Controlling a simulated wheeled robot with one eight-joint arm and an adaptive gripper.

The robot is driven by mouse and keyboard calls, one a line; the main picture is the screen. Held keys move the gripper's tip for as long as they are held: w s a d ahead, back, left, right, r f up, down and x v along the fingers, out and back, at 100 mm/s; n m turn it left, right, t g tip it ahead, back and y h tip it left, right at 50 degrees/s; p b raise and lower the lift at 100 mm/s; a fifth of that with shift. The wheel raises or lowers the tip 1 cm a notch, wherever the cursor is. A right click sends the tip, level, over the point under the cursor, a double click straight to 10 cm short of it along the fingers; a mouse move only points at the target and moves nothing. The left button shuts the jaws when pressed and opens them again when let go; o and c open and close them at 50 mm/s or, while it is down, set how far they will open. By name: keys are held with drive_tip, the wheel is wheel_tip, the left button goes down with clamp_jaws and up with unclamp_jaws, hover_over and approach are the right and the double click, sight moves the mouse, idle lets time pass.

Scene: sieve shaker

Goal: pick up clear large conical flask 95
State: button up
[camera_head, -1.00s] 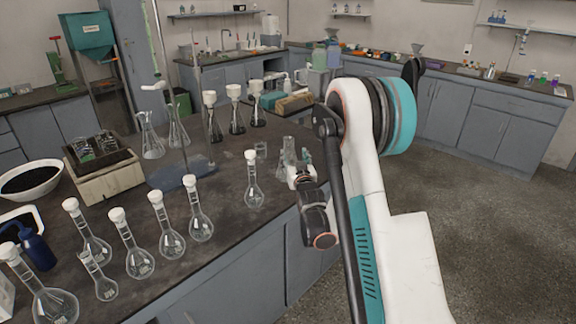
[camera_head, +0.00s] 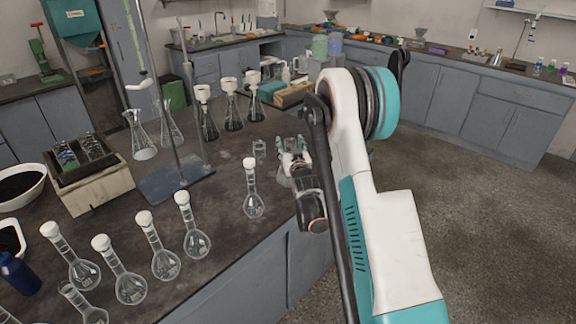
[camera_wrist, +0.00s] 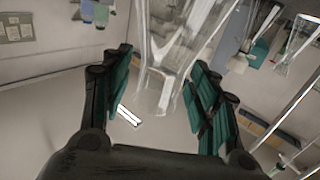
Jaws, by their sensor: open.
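A clear conical flask (camera_wrist: 168,52) shows in the wrist view, upside down in the picture, with its narrower part between my gripper's two green-padded fingers. My gripper (camera_wrist: 163,92) is open, with a finger on each side of the glass. I cannot tell whether either pad touches it. In the head view my gripper (camera_head: 292,158) is at the bench's right edge and hides most of this flask. No number can be read on the glass. Two more clear conical flasks (camera_head: 141,140) stand farther back on the left.
A stoppered volumetric flask (camera_head: 253,200) stands just left of my gripper, and a small clear beaker (camera_head: 259,149) is close behind. Several volumetric flasks stand front left. A stand (camera_head: 180,182) and funnel-topped flasks (camera_head: 231,112) are farther back. Open floor lies right.

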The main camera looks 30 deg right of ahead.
drive_tip(key=shift+s+r, duration=0.1)
drive_tip(key=shift+s, duration=0.1)
drive_tip(key=shift+c, duration=0.2)
clamp_jaws()
drive_tip(key=shift+r, duration=0.15)
